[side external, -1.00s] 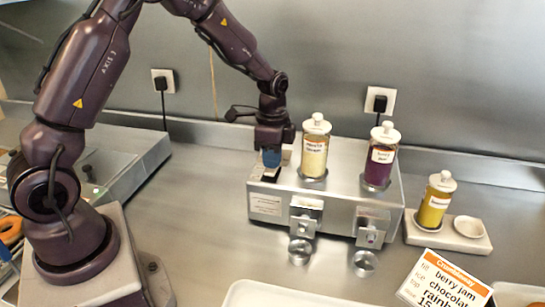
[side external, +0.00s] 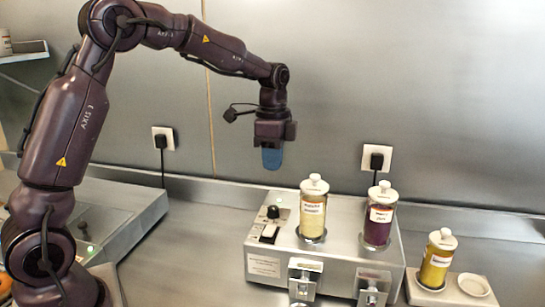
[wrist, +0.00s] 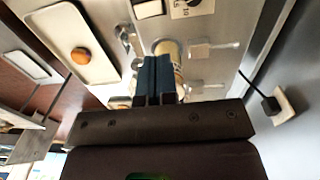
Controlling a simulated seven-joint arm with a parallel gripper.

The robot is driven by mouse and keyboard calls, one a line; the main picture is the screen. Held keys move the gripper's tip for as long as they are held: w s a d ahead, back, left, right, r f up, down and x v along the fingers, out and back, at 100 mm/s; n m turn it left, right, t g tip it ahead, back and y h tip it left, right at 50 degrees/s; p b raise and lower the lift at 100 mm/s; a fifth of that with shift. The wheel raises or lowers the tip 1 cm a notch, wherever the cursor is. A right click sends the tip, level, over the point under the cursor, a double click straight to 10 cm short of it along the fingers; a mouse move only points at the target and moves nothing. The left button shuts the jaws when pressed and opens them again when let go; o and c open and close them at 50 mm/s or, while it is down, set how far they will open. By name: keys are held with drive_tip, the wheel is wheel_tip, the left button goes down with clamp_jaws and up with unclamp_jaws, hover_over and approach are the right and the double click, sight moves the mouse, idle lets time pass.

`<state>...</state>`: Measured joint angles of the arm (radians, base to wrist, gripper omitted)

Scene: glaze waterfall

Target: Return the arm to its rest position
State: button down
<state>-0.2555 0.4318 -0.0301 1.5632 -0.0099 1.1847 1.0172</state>
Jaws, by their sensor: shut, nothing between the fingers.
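My gripper (side external: 271,158) hangs in the air above the left end of the metal dispenser machine (side external: 262,246), pointing down with its blue fingers shut and empty. It is clear of the machine's knob and white switch (side external: 269,231). In the wrist view the shut blue fingers (wrist: 154,75) show in the middle, in front of a jar (wrist: 178,60) that they partly hide. My arm is raised and bent at the left of the side view.
On the machine stand a cream jar (side external: 312,212) and a purple jar (side external: 378,218). A yellow jar (side external: 436,262) stands on a small tray at right. Wall sockets (side external: 376,160) have plugs in them. The wrist view shows a white tray (wrist: 72,40) with an orange-brown round item (wrist: 81,56).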

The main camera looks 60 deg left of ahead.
drive_tip(key=shift+r, duration=0.3)
